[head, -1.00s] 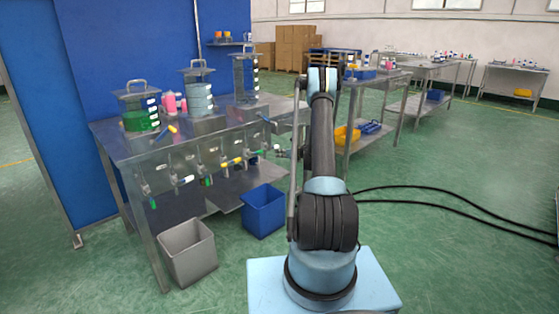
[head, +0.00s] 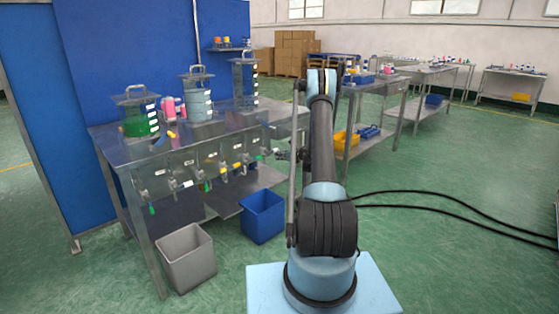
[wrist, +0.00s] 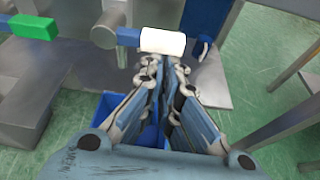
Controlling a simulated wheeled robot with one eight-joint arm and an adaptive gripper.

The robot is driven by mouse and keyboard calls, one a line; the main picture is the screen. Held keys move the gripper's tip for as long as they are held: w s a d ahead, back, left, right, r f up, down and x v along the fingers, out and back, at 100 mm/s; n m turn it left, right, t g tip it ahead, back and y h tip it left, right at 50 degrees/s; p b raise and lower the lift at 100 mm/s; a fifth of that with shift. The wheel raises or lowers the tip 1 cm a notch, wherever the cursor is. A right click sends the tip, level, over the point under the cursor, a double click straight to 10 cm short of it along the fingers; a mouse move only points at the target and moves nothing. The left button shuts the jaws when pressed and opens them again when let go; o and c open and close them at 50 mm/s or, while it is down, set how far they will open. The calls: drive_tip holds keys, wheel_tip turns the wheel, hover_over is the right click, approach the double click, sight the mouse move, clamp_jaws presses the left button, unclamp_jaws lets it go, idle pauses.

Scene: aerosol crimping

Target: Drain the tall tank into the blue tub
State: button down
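The tall tank (head: 245,80) is clear with a handled lid and stands on the steel table at its far end. The blue tub (head: 263,215) is on the floor below the table's front. My gripper (head: 280,154) is at the row of valves under the table's front edge. In the wrist view, my gripper (wrist: 165,66) has its fingers close together with a narrow gap. The white-ended valve handle (wrist: 162,41) with a blue part lies just beyond the fingertips; I cannot tell whether they touch. Part of the tub (wrist: 150,136) shows below and between the fingers.
A grey bin (head: 186,256) stands left of the tub. Two shorter tanks (head: 136,116) (head: 196,98) share the steel table (head: 150,153). A green-ended handle (wrist: 35,27) is left of the white one. Black cables (head: 440,201) cross the floor at right.

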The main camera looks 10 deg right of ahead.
drive_tip(key=shift+w+r, duration=0.15)
wheel_tip(320, 180, down, 4)
drive_tip(key=v, duration=1)
drive_tip(key=shift+s+f, duration=0.25)
drive_tip(key=shift+f, duration=0.1)
drive_tip(key=shift+a+r, duration=0.1)
drive_tip(key=shift+a, duration=0.05)
